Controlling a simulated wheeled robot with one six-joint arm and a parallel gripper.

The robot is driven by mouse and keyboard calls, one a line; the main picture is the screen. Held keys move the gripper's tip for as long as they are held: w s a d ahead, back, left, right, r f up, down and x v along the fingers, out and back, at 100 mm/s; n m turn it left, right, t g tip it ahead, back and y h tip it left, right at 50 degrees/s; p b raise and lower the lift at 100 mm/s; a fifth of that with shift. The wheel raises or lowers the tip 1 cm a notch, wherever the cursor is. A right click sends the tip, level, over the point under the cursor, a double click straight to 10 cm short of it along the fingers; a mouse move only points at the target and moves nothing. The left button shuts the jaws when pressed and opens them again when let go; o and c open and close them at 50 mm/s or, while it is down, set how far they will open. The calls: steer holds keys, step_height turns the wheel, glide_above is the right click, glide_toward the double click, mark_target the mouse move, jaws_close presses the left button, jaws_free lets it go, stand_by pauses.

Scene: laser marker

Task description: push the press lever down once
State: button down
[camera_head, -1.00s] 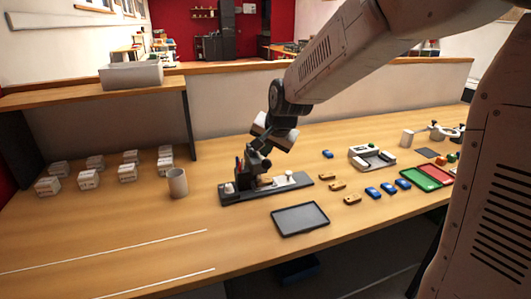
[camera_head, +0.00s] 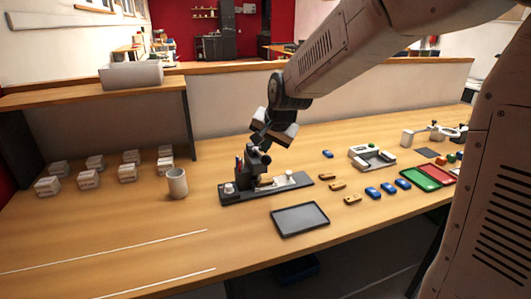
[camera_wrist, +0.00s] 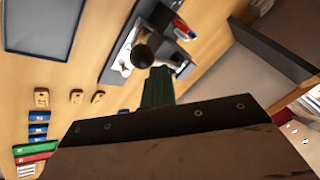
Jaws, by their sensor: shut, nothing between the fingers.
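The press (camera_head: 250,170) stands on a long dark base plate (camera_head: 235,197) in the middle of the table. Its lever ends in a dark round knob (camera_wrist: 141,56), seen clearly in the wrist view. My gripper (camera_head: 260,141) is over the press, pointing down at its top. In the wrist view its dark green fingers (camera_wrist: 157,85) are together and empty, with the tips close beside the knob. I cannot tell whether they touch it. In the head view the gripper partly hides the lever.
A dark tray (camera_head: 300,219) lies in front of the press. A grey cup (camera_head: 177,183) and several white boxes (camera_head: 88,179) stand left. Small tan and blue pieces, a white device (camera_head: 365,154) and green (camera_head: 425,177) and red trays are right. The front left table is clear.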

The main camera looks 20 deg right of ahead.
steer(key=shift+w+r, duration=0.2)
steer(key=shift+r, duration=0.7)
steer(key=shift+r, duration=0.1)
steer(key=r, duration=0.2)
steer(key=w+r, duration=0.1)
steer(key=r, duration=0.1)
steer(key=shift+w+r, duration=0.15)
steer(key=shift+r, duration=0.2)
steer(key=s+d+f+n+g, duration=0.1)
steer(key=s+n, duration=0.3)
steer(key=s, duration=1.4)
steer(key=s+d+f+n+g, duration=0.2)
steer(key=s+f+n+g, duration=0.1)
steer(key=s, duration=1.6)
steer(key=shift+s+n+g+h, duration=0.3)
steer(key=shift+n+g+h, duration=0.1)
steer(key=shift+n+g, duration=0.1)
